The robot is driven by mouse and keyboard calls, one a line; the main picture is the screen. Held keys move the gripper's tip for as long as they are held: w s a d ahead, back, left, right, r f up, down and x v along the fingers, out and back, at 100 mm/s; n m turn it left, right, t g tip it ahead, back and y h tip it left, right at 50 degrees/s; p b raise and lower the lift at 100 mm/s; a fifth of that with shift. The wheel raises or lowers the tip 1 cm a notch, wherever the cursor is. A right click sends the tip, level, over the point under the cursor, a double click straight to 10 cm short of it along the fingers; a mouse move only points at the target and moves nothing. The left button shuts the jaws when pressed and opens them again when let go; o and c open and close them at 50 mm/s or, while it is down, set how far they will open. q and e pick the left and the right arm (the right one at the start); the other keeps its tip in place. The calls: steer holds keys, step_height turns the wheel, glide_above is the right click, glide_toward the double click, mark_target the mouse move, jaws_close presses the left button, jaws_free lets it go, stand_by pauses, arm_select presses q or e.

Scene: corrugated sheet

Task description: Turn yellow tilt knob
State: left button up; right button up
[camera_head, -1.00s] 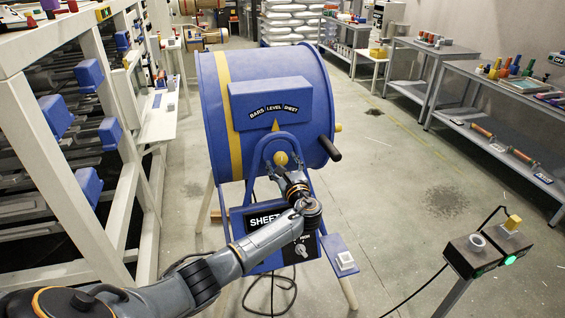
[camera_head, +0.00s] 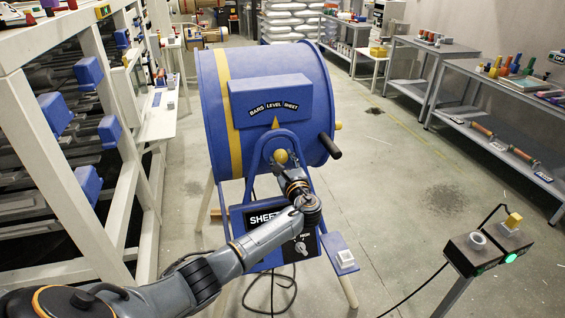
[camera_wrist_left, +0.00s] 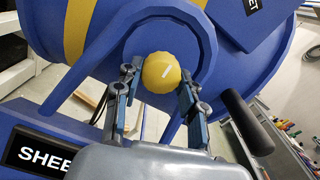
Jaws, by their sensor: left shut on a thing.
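The yellow tilt knob (camera_head: 281,156) is on the front of the blue drum (camera_head: 212,120), below a yellow pointer (camera_head: 275,123) and a plate reading BARS LEVEL SHEET (camera_head: 274,107). The pointer is under the word LEVEL. My left gripper (camera_head: 284,166) reaches the knob from below. In the left wrist view its fingers (camera_wrist_left: 158,82) are shut on the knob, one at each side. My right gripper is not in view.
A black crank handle (camera_head: 330,146) sticks out right of the knob. Below are a SHEET panel (camera_head: 265,217) and a small switch box (camera_head: 341,254). A post with two control boxes (camera_head: 487,250) stands at right. A white rack (camera_head: 50,45) is at left. The floor at right is mostly clear.

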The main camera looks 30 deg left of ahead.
arm_select(q)
steer(key=n+b, duration=0.1)
steer(key=n, duration=0.1)
steer(key=n+b, duration=0.3)
steer(key=b, duration=0.1)
steer(key=shift+d+f+n, duration=0.1)
steer(key=shift+f+n, duration=0.15)
steer(key=shift+n, duration=0.15)
steer(key=n+b, duration=0.7)
steer(key=shift+w+r, duration=0.1)
steer(key=n+b, duration=0.2)
steer(key=n, duration=0.1)
steer(key=shift+r, duration=0.15)
steer(key=shift+r+n+b, duration=0.15)
steer(key=shift+n+b, duration=0.55)
steer(key=shift+b, duration=0.1)
steer(key=o, duration=1.1)
steer(key=shift+o, duration=0.2)
steer(key=shift+d, duration=0.1)
